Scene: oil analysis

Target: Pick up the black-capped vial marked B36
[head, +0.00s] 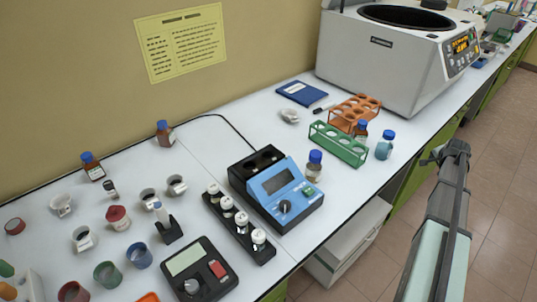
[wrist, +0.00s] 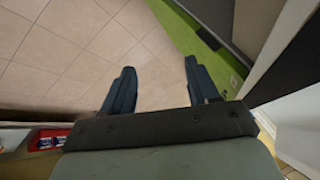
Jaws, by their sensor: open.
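A small vial with a dark, apparently black cap (head: 110,189) stands on the white bench at the left in the head view, in front of a blue-capped brown bottle. Its marking is too small to read, so I cannot tell whether it is B36. My gripper (wrist: 159,84) is open and empty in the wrist view, its two dark fingers wide apart over the tiled floor. In the head view my arm reaches up at the right, off the bench's front edge and far from the vial. The vial does not show in the wrist view.
Near the vial are a blue-capped bottle (head: 92,166), a red-lidded jar (head: 118,217) and several small cups. A black rack of white-capped vials (head: 238,228), a blue instrument (head: 284,194), a green rack (head: 338,145) and a centrifuge (head: 370,60) stand further right.

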